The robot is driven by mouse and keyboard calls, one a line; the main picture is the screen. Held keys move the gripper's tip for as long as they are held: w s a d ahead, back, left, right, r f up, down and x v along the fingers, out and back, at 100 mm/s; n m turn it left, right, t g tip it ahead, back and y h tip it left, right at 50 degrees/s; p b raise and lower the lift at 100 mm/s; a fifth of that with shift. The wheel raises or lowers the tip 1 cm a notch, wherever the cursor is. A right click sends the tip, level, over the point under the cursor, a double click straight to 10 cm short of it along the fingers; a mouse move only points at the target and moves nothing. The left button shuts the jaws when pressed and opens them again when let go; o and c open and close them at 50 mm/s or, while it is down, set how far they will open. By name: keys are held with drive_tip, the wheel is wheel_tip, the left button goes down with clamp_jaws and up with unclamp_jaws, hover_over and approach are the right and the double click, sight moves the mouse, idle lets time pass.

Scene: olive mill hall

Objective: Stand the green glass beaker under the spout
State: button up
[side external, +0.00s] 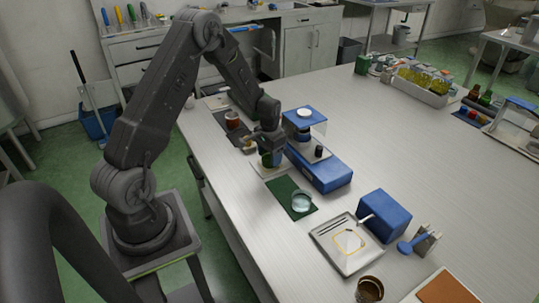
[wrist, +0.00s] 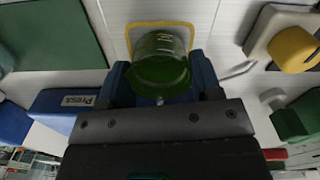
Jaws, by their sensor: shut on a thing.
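The green glass beaker (wrist: 160,68) is between the blue-grey fingers of my gripper (wrist: 160,84) in the wrist view, with its open rim facing away from the wrist. In the side external view the beaker (side external: 267,160) is partly hidden by my gripper (side external: 269,148), which is shut on it. A pale tile with a yellow outline (wrist: 133,27) lies beyond the beaker. I cannot tell whether the beaker touches it. The blue press (side external: 322,170) stands close to the right of the gripper. I cannot make out its spout clearly.
A clear glass vessel (side external: 302,203) stands on a dark green mat (side external: 283,188) in front of the press. A tray (side external: 330,247) and a blue box (side external: 384,214) are nearer right. A jar with reddish contents (side external: 232,119) stands behind the gripper. The table's right middle is clear.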

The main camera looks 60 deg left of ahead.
sight(267, 155)
drive_tip(key=o, duration=1.1)
drive_tip(key=shift+s+r, duration=0.2)
drive_tip(key=shift+r, duration=1.05)
drive_tip(key=shift+s+r, duration=0.15)
drive_tip(key=shift+r, duration=1.05)
drive_tip(key=shift+s+r, duration=0.2)
drive_tip(key=shift+r, duration=1.05)
